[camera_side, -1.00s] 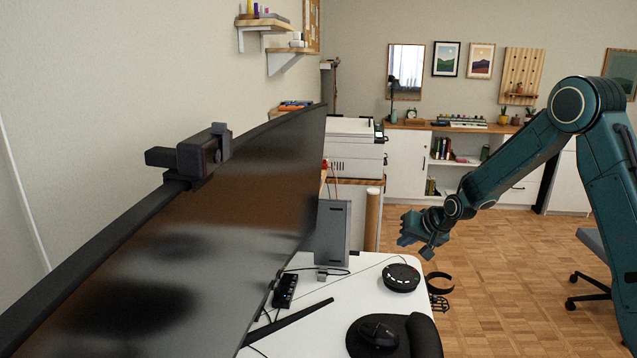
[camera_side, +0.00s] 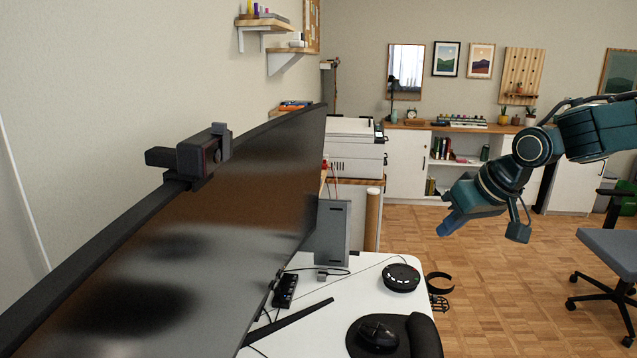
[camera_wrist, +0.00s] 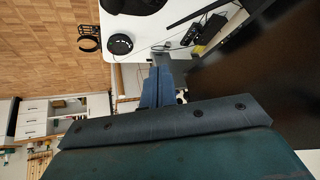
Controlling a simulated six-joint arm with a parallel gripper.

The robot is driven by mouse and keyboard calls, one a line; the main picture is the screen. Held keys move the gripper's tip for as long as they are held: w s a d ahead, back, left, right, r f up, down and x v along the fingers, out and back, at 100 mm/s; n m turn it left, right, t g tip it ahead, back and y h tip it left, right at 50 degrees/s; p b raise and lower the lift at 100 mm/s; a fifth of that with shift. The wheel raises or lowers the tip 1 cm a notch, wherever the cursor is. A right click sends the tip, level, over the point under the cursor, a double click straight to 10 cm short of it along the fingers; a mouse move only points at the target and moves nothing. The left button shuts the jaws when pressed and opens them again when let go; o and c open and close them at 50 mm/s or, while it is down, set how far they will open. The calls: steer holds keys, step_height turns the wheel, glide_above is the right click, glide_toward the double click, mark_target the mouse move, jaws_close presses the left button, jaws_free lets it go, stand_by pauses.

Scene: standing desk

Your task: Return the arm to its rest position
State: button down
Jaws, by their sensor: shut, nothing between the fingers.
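My gripper (camera_side: 447,226) is in the side view, in the air to the right of the desk's far corner and above the wooden floor. Its blue fingers are shut and hold nothing. In the wrist view my gripper (camera_wrist: 158,72) shows its blue fingers together, pointing toward the desk edge. My arm reaches in from the right edge of the side view. The white desk (camera_side: 318,308) is below and to the left of the gripper, and the two are apart.
A large monitor (camera_side: 190,250) fills the left. A headset-like hook (camera_side: 439,284) hangs at the desk edge. A chair (camera_side: 610,250) stands at the right. Open floor lies between.

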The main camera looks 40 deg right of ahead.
steer(key=s+a+r+n+g, duration=0.1)
steer(key=s+a+n, duration=0.2)
steer(key=s, duration=1.3)
steer(key=shift+s+a, duration=0.35)
steer(key=shift+s, duration=0.05)
